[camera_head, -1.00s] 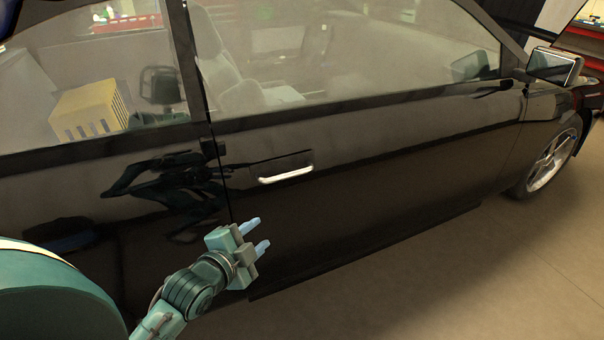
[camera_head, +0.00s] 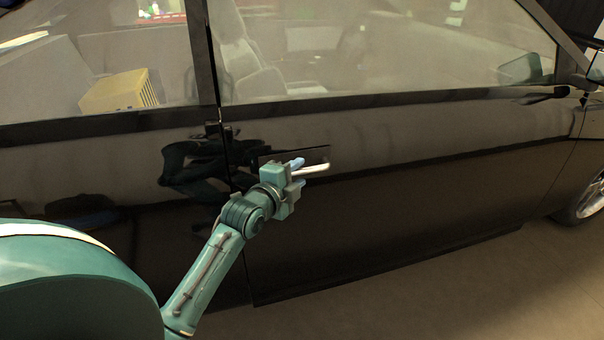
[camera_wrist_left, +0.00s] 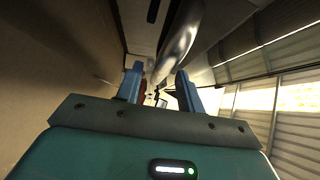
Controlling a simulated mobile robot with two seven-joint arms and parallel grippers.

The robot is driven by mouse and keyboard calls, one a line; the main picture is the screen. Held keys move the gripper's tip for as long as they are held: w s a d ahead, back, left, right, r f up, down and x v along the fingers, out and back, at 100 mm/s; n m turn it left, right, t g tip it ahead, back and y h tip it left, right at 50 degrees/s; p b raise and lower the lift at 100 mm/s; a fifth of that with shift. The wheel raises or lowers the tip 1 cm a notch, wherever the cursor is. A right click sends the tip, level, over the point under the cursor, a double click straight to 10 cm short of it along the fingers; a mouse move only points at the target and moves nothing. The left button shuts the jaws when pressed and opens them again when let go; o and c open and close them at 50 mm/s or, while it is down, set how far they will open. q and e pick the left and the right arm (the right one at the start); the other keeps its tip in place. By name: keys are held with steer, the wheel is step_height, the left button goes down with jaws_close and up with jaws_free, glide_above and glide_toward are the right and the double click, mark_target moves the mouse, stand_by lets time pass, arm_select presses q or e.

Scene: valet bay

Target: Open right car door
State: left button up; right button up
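The black car door (camera_head: 420,190) fills the middle of the head view. It looks closed, with its rear seam just left of the handle. The silver door handle (camera_head: 316,168) sits in a dark recess near that rear edge. My left gripper (camera_head: 297,174) is at the handle's left end, its blue fingers partly covering it. In the left wrist view the two fingers (camera_wrist_left: 158,85) stand apart, and the shiny handle (camera_wrist_left: 178,48) lies ahead, near the gap between them. I cannot tell whether they touch it. My right gripper is not in view.
The rear body panel (camera_head: 110,190) is left of the seam, and the front wheel (camera_head: 592,200) is at the right edge. A yellow crate (camera_head: 120,91) shows through the rear window. Bare floor (camera_head: 480,290) lies along the car at the lower right.

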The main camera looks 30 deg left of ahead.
arm_select(q)
steer(key=shift+w+f, duration=0.2)
steer(key=shift+w, duration=1.15)
steer(key=shift+c, duration=0.4)
jaws_close()
